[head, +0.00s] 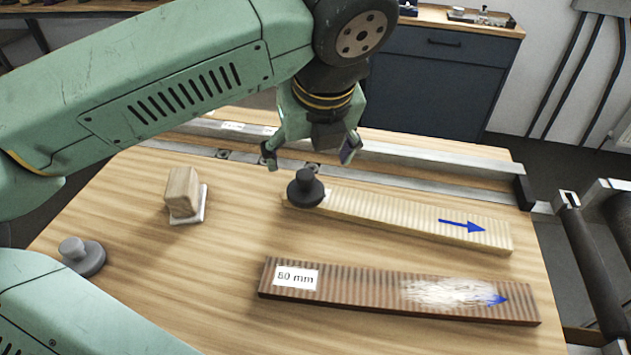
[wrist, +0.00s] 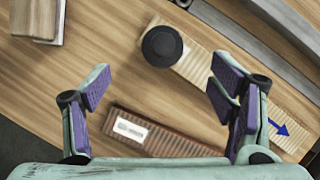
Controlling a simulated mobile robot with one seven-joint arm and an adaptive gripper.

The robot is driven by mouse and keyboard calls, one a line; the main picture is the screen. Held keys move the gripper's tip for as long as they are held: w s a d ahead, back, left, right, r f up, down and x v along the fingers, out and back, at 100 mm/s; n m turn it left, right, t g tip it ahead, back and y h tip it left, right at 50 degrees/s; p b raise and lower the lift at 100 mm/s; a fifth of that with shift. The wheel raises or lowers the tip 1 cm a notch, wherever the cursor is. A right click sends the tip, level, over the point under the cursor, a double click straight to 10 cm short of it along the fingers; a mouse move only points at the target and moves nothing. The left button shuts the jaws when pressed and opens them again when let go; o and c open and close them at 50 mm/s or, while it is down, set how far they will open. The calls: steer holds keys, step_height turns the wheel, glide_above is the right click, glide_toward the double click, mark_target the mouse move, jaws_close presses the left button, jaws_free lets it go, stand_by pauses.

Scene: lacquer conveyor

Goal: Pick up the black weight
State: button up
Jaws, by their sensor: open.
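The black weight (head: 305,188) is a round disc with a knob on top. It rests on the left end of the light ribbed board (head: 400,218), which bears a blue arrow. It also shows in the wrist view (wrist: 162,46), near the top middle, ahead of the fingers. My gripper (head: 312,158) is open and empty, above and a little behind the weight in the head view. In the wrist view its purple-padded fingers (wrist: 160,90) stand wide apart, with the weight beyond them and not between them.
A dark ribbed board (head: 360,287) labelled 80 mm lies in front. A grey weight (head: 82,256) stands at the left edge. A wooden block (head: 183,191) sits on a white pad. A metal rail (head: 400,180) runs along the back. Bare table lies between block and boards.

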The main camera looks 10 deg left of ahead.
mark_target(306, 176)
steer(key=b+x, duration=0.2)
steer(key=x, duration=0.3)
steer(key=shift+a+f, duration=0.1)
steer(key=shift+f, duration=0.15)
steer(key=shift+b+x, duration=0.45)
steer(key=shift+x, duration=2.25)
steer(key=shift+w, duration=0.15)
steer(key=shift+d, duration=0.2)
steer(key=shift+c, duration=0.2)
steer(key=c, duration=1.6)
